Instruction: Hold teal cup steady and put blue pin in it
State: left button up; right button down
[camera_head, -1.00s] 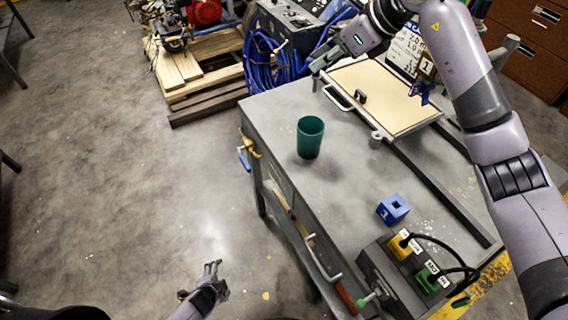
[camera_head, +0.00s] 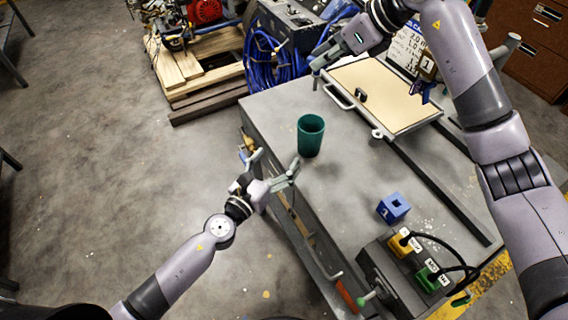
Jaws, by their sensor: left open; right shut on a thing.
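The teal cup (camera_head: 311,138) stands upright and open-topped near the left edge of the grey workbench (camera_head: 275,112). My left gripper (camera_head: 277,160) is open and empty, just below and left of the cup at the bench's edge, apart from it in the picture. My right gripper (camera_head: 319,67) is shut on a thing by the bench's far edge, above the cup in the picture. What it holds is too small to make out against the blue hose behind. I cannot clearly pick out the blue pin.
A blue block (camera_head: 393,208) with a square hole lies right of the cup. A beige board (camera_head: 385,95) with handles lies at the back. A dark box (camera_head: 385,275) with yellow and green connectors stands at the front. Bench top around the cup is clear.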

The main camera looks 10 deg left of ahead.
pick_arm(q)
jog(key=s+d+r+m+h, duration=0.1)
jog(key=s+d+r+m, duration=0.1)
pick_arm(e)
jog(key=shift+s+r, duration=0.1)
pick_arm(q)
send_near(316, 128)
jog(key=x, duration=0.7)
jog(key=shift+r, duration=0.1)
jog(key=shift+c, duration=0.2)
jog(key=c, duration=1.3)
jog(key=shift+o, duration=0.2)
pick_arm(e)
notch_tip(316, 128, down, 13)
dwell(0.8)
jog(key=c, duration=1.5)
grip_release()
jog(key=shift+c, duration=0.2)
